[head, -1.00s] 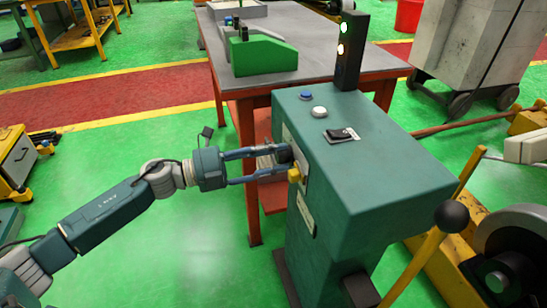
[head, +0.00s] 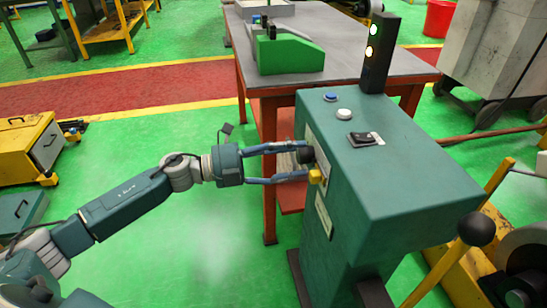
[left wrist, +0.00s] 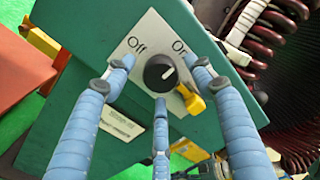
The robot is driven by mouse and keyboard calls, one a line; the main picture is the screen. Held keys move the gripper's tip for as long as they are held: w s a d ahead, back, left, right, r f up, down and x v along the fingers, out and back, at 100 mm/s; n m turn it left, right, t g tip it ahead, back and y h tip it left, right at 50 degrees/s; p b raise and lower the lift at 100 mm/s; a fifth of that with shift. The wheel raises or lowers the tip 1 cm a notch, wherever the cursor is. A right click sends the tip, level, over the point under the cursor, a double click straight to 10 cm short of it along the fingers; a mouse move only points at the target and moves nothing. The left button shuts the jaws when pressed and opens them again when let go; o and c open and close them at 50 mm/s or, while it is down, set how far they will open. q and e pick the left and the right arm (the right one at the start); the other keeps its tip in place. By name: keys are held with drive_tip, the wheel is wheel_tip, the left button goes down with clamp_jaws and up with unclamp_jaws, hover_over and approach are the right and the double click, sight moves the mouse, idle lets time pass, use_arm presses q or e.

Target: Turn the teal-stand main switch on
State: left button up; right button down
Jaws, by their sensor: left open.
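The teal stand (head: 400,180) stands right of centre in the head view. Its main switch is a black round knob (left wrist: 160,72) with a white mark, on a grey plate lettered Off and On. The mark points up and right, toward the On side. The knob also shows on the stand's left face in the head view (head: 308,156). My left gripper (head: 302,160) is open at that face, fingers spread around the knob. In the left wrist view its three fingers (left wrist: 161,80) surround the knob; I cannot tell whether any touches it.
The stand's top carries a blue button, a white button and a black rocker switch (head: 363,139). A light tower (head: 379,53) shows green and yellow lamps. A grey-topped table (head: 350,65) stands behind; open green floor lies left.

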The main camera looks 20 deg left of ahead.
use_arm(q)
drive_tip(key=v, duration=1.1)
drive_tip(key=shift+s, duration=0.1)
